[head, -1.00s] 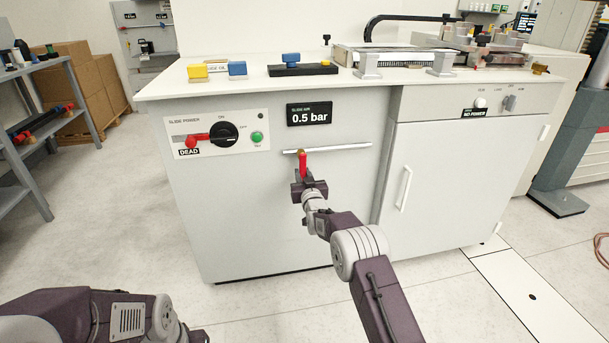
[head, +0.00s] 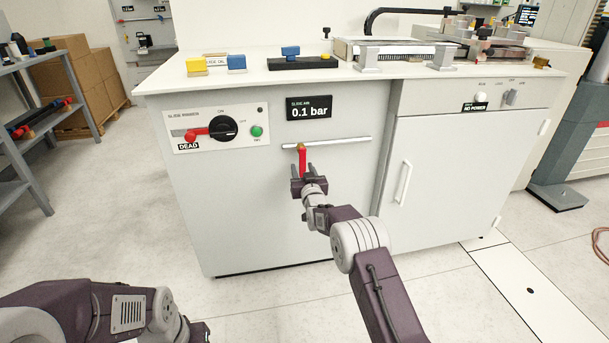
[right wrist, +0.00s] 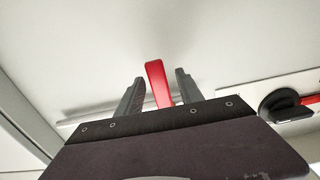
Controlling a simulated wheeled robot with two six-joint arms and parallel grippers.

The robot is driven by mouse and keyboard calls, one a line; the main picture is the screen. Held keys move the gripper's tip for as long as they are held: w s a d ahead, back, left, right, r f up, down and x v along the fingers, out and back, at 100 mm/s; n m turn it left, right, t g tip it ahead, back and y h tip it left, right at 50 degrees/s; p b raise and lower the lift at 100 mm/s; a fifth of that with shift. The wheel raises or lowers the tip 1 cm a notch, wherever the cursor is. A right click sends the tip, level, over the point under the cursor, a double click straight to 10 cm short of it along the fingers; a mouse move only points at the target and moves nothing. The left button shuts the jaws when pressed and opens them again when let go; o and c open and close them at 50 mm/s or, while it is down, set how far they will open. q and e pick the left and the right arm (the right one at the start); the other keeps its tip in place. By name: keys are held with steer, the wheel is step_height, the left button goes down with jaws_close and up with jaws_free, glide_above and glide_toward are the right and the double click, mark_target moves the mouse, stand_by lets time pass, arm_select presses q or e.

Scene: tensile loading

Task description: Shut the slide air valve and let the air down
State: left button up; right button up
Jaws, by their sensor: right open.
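The slide air valve has a red lever (head: 302,161) that hangs straight down, across the level pipe (head: 345,143) on the cabinet front. The slide air display (head: 309,107) above it reads 0.1 bar. My right gripper (head: 302,171) is open just below the pipe, one finger on each side of the lever. In the right wrist view, the red lever (right wrist: 158,84) stands between the open fingers with a gap on both sides. My left arm is low at the left of the head view; only a dark part of its gripper (head: 200,331) shows, and its fingers are hidden.
A slide power panel (head: 217,130) with a red-and-black switch, a green button and a DEAD label is left of the valve. A cabinet door with a handle (head: 403,184) is to the right. Blocks and a fixture stand on the worktop (head: 300,76). The floor in front is clear.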

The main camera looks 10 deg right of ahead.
steer(key=s, duration=0.1)
steer(key=s+p, duration=0.2)
steer(key=s, duration=0.1)
steer(key=shift+s+r, duration=0.1)
steer(key=shift+r, duration=0.2)
steer(key=b, duration=0.5)
glide_toward(302, 168)
steer(key=w, duration=0.1)
steer(key=shift+w+d+f, duration=0.1)
steer(key=shift+w+f, duration=0.15)
